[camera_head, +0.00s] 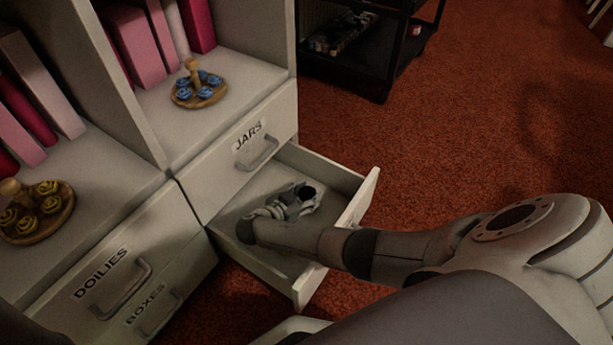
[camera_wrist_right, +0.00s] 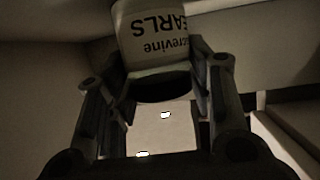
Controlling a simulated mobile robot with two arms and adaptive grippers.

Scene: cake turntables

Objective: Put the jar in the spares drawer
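The jar (camera_wrist_right: 155,32) shows in the right wrist view, a pale container with dark lettering that reads upside down, partly "EARLS", and a dark near end. My right gripper (camera_wrist_right: 160,75) has a finger on each side of it, and they appear closed against its sides. In the head view, my right gripper (camera_head: 292,202) is inside the pulled-out drawer (camera_head: 328,171), low over its floor. The jar cannot be clearly made out there. The open drawer lies below the one labelled "JARS" (camera_head: 249,135); its own label is not visible. My left gripper is not in view.
Drawers labelled "DOILIES" (camera_head: 112,274) and "BOXES" (camera_head: 155,305) are shut at lower left. Shelves above hold pink books and round wooden stands with blue (camera_head: 199,90) and yellow (camera_head: 38,212) pieces. A black cart (camera_head: 370,55) stands behind on red carpet.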

